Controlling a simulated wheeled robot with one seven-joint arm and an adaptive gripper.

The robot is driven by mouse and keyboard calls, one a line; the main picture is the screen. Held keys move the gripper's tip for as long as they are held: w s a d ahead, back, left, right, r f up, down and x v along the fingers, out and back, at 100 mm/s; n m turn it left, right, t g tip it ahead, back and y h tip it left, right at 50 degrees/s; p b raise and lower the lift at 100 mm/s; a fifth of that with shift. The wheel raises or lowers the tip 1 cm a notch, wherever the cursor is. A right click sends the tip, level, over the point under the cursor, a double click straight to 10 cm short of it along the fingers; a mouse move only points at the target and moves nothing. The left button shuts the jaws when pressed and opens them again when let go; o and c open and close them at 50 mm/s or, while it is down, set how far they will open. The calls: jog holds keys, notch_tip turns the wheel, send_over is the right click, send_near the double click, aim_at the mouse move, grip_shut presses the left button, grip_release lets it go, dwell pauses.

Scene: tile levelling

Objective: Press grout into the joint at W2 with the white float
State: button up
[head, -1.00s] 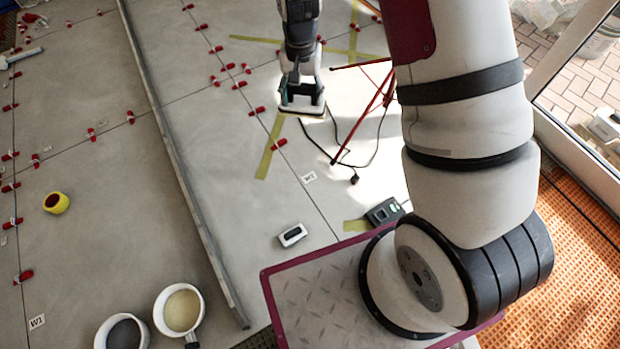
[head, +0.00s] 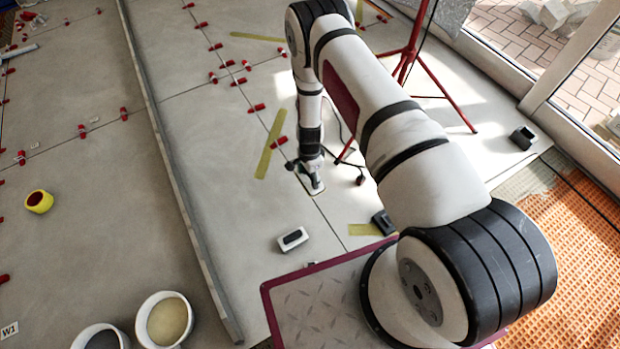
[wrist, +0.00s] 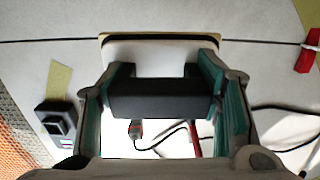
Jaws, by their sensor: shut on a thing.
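The white float (wrist: 160,50) is in my gripper, its dark handle (wrist: 160,98) between the two teal-lined fingers in the wrist view. In the head view my gripper (head: 309,173) points down at the tile floor, with the float's pale plate (head: 316,187) low beneath it. The plate appears at floor level, but I cannot tell if it touches. A thin dark joint (wrist: 265,41) runs across the wrist view and passes behind the float's far edge. It also shows in the head view (head: 330,222). The W2 label does not show; a W1 label (head: 9,330) lies at lower left.
A white-and-dark block (head: 292,239) and a dark device (head: 384,222) lie nearby. A red tripod (head: 408,55) and a cable stand behind. A long metal bar (head: 180,180) crosses the floor left. Two buckets, one with beige contents (head: 167,322), and a yellow roll (head: 39,201) lie left.

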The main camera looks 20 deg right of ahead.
jog(key=shift+f+b, duration=2.25)
jog(key=shift+f, duration=1.4)
jog(key=shift+r, duration=0.1)
